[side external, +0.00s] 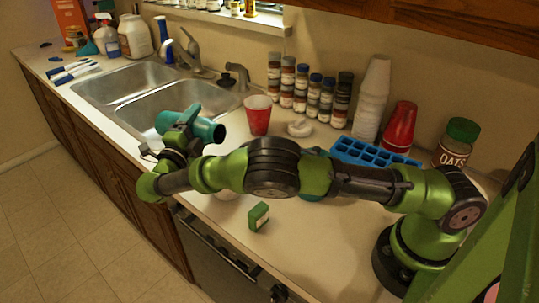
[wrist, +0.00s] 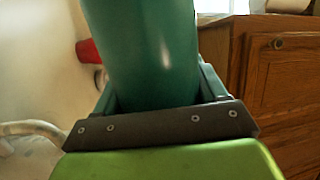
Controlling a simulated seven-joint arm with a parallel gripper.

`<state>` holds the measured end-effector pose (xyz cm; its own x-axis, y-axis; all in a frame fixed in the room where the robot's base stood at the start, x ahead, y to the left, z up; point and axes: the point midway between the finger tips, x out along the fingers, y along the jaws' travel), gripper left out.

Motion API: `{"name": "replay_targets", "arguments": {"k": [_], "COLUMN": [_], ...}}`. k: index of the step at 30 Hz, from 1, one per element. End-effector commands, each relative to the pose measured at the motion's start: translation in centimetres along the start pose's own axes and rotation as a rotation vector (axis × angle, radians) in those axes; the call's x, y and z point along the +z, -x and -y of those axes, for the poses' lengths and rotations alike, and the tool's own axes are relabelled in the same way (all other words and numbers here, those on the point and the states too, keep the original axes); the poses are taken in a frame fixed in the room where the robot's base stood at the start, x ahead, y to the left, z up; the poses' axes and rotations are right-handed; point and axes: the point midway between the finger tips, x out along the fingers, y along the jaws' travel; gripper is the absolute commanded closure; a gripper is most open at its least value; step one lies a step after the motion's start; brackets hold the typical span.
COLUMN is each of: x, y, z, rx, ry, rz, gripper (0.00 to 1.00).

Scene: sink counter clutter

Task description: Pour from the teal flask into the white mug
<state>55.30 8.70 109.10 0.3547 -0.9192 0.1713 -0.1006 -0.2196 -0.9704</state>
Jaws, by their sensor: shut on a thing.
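The teal flask (side external: 205,130) is held in the air by my gripper (side external: 184,132), near the front of the counter by the sink. It lies almost level in the side view, with one end to the left and one to the right. In the wrist view the flask (wrist: 145,50) fills the upper middle, between the fingers of my gripper (wrist: 155,100). My gripper is shut on it. I cannot make out the white mug for certain. A pale shape (side external: 224,195) shows just below my arm, mostly hidden by it.
A red cup (side external: 258,115) stands behind the flask, beside the double sink (side external: 150,80). A green box (side external: 259,216) is near the front edge. Spice jars (side external: 300,88), stacked white cups (side external: 372,100), a blue tray (side external: 350,150) and an oats jar (side external: 456,145) line the back.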

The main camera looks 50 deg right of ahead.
Motion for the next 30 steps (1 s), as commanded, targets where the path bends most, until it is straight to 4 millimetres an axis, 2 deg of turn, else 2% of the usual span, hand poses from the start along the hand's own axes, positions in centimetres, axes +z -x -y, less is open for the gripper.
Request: {"name": "replay_targets", "arguments": {"k": [5,11,21,30], "x": [-0.1,-0.4,-2.5,-5.2], "y": [-0.1,-0.5,-0.7,-0.2], "z": [0.7,2.6,5.7,5.2], "rx": [0.01,0.042,0.118,0.185], "ry": [0.045,0.241,0.766,1.203], "rz": [0.01,0.05,0.16,0.246], "gripper": [0.64,0.64,0.64,0.64]}}
